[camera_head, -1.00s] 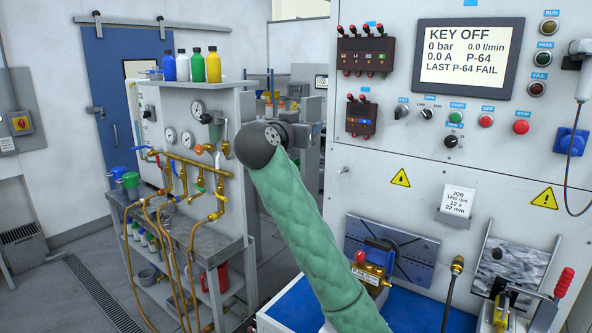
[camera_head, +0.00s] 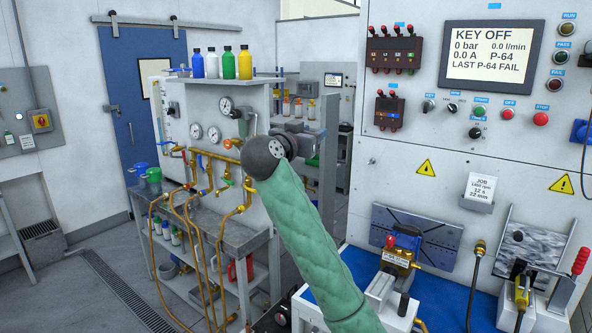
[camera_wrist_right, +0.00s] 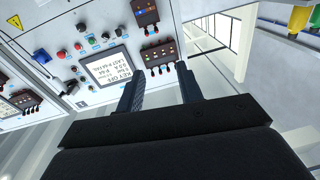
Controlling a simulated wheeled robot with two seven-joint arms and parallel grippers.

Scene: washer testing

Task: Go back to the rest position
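My right arm, in a green sleeve (camera_head: 305,245), rises from the bottom of the head view to a dark wrist joint (camera_head: 262,158). The right gripper is largely hidden behind this joint in that view. In the right wrist view the gripper (camera_wrist_right: 160,72) has its two dark fingers well apart, with nothing held between them. The test panel's screen (camera_wrist_right: 107,67) lies beyond the fingers. My left gripper is not in view.
The test panel, with its screen (camera_head: 491,52) reading KEY OFF, stands at the right above a blue bench mat (camera_head: 446,297) with fixtures. A cart with brass piping (camera_head: 215,157) and a bottle shelf stands at the left. Floor shows at lower left.

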